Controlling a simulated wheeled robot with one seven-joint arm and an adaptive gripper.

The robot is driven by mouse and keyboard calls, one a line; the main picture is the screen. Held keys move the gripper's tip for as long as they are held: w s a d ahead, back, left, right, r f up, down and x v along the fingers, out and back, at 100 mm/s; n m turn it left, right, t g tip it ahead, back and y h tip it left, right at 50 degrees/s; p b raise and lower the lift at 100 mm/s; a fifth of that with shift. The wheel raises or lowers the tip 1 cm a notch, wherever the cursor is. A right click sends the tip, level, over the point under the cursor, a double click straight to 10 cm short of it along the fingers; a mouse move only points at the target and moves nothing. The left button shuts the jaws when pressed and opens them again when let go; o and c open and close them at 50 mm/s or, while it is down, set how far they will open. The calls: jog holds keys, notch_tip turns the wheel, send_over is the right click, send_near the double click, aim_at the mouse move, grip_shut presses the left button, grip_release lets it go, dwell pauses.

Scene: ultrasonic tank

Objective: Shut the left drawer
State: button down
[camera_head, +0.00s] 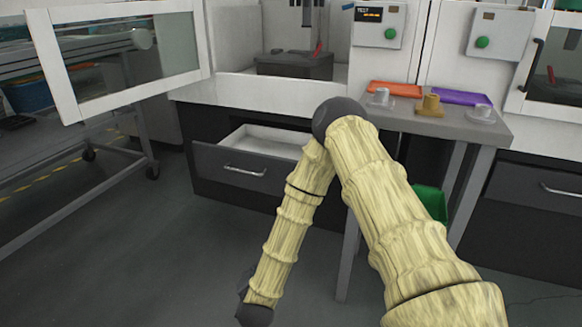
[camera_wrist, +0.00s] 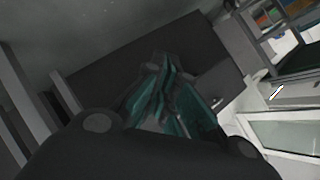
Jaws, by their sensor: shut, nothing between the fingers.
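The left drawer (camera_head: 246,170) has a dark front with a light bar handle and a pale inside. It stands pulled out of the dark cabinet under the left machine, in the head view. My arm crosses in front of its right end. My gripper (camera_wrist: 163,98) shows in the wrist view with its teal-edged fingers together, empty. Beyond the fingers is a dark panel (camera_wrist: 125,62) with a small light handle-like streak near its right end; I cannot tell whether they touch it. In the head view the fingers are out of sight.
A grey table (camera_head: 430,122) with orange and purple trays and several small parts stands right of the drawer. A green bin (camera_head: 431,203) is below it. An open windowed door (camera_head: 125,62) hangs at upper left, above a wheeled rack.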

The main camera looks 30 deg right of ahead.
jog(key=w+d+r+m+g+h+p, duration=0.1)
jog(key=w+d+r+m+h, duration=0.5)
jog(key=r, duration=0.5)
jog(key=w+d+r+m+h, duration=0.3)
jog(key=d+r+m+h, duration=0.1)
jog(key=d+r+m, duration=0.6)
jog(key=w+d+n+b, duration=0.2)
jog(key=w+d+b, duration=0.2)
jog(key=w+d, duration=0.4)
jog(key=shift+w+d+r, duration=0.4)
jog(key=shift+d+r, duration=0.05)
jog(key=shift+d, duration=0.3)
